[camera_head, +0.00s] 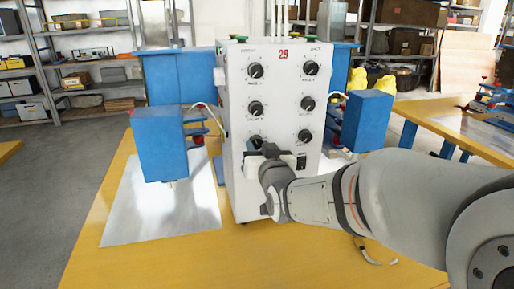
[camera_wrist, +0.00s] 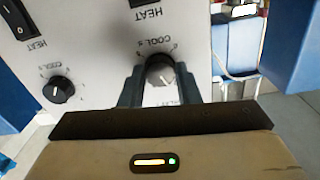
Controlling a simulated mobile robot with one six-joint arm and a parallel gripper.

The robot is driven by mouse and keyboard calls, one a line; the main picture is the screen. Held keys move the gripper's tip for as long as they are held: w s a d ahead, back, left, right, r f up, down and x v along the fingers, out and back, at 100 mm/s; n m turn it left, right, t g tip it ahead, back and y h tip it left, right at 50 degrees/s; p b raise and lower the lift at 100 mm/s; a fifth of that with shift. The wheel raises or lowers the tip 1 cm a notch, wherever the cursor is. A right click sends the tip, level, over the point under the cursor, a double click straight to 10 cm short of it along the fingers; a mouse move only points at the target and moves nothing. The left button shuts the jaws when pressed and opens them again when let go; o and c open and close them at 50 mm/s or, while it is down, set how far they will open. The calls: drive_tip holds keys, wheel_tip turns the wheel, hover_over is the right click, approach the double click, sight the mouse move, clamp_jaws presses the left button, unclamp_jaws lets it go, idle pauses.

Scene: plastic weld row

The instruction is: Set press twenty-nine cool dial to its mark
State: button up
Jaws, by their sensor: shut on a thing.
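The white press panel (camera_head: 272,75) carries a red 29 and two columns of black dials. My gripper (camera_head: 265,156) is at the lower left of the dials, its fingers against the panel's front. In the wrist view the gripper (camera_wrist: 160,80) has one finger on each side of a dark cool dial (camera_wrist: 160,68) and is shut on it. Its white pointer line shows at the lower right of the knob in that upside-down view. Small tick marks surround it; I cannot tell which one is the set mark. The fingers hide part of the scale.
Another cool dial (camera_wrist: 60,90) and a black rocker switch (camera_wrist: 18,18) are beside it in the wrist view. Blue press heads (camera_head: 160,145) flank the panel on the yellow table (camera_head: 110,270). A metal sheet (camera_head: 150,215) lies at left. Shelves (camera_head: 85,60) stand behind.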

drive_tip(key=shift+r+n+b, duration=0.15)
drive_tip(key=shift+n+b, duration=0.3)
drive_tip(key=shift+n, duration=0.05)
idle(0.5)
drive_tip(key=shift+n+b, duration=0.3)
drive_tip(key=shift+b, duration=0.15)
drive_tip(key=n+b, duration=0.3)
drive_tip(key=shift+n, duration=0.3)
drive_tip(key=n+b, duration=0.2)
drive_tip(key=n, duration=0.1)
drive_tip(key=shift+n, duration=0.3)
drive_tip(key=n+b, duration=0.1)
drive_tip(key=n, duration=0.2)
drive_tip(key=shift+r, duration=0.1)
drive_tip(key=n+b, duration=0.1)
drive_tip(key=n, duration=0.8)
drive_tip(key=shift+n, duration=0.3)
